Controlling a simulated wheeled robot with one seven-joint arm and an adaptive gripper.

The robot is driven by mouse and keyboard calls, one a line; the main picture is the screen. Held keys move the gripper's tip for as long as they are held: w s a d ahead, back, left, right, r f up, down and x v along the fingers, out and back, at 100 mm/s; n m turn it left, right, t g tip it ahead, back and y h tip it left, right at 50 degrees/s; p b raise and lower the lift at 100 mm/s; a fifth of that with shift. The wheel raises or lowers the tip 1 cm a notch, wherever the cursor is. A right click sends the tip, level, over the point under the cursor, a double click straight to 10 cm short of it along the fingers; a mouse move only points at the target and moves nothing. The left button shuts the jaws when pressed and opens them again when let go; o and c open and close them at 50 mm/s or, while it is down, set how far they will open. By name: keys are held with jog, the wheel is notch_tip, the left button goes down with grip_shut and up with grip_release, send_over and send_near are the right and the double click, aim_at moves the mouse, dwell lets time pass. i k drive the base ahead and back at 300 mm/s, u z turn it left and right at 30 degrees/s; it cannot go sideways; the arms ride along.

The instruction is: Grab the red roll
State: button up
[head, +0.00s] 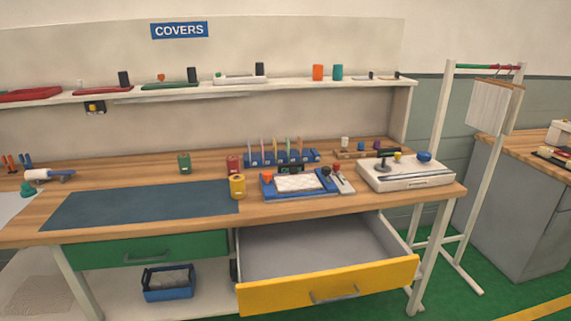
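A small dark red upright cylinder, which looks like the red roll (234,164), stands on the wooden workbench (330,206) in the head view. It is behind the yellow cylinder (237,186) and just left of the blue rack (252,158). A similar green cylinder (184,163) stands to its left, apart from it. The red one's lower part is close to the yellow one's top in the picture. My gripper is not in view.
A yellow-fronted drawer (290,294) stands open and empty below the bench, jutting forward. A dark mat (140,205) lies bare at the left. A blue tray (290,190) and a white device (405,173) are at the right. A shelf (210,88) runs above.

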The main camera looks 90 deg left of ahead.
aim_at(233, 162)
jog(key=z, duration=0.05)
jog(key=k, duration=1.9)
jog(key=u, duration=2.35)
